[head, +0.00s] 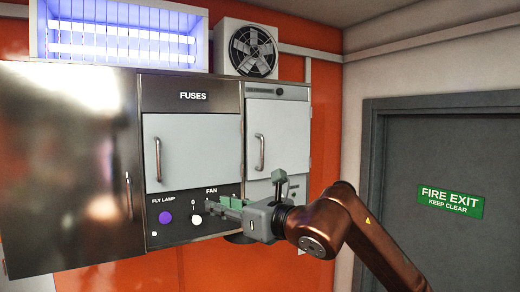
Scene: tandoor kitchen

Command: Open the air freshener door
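The narrow grey unit on the right of the wall panel has a pale door (277,137) with an upright bar handle (259,152) on its left side. No label naming it the air freshener is readable. The door looks shut. My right gripper (252,190) is in front of the panel, below that handle and apart from it. Its fingers look spread, with nothing between them. It hides the lower part of the narrow unit and part of the control strip. My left gripper is not in view.
A FUSES cabinet door (199,150) with its own handle is to the left, above a purple FLY LAMP knob (165,217) and a white FAN knob (196,219). A large dark metal door (70,170) stands further left. A fan (252,51) and lit fly lamp (125,35) are above.

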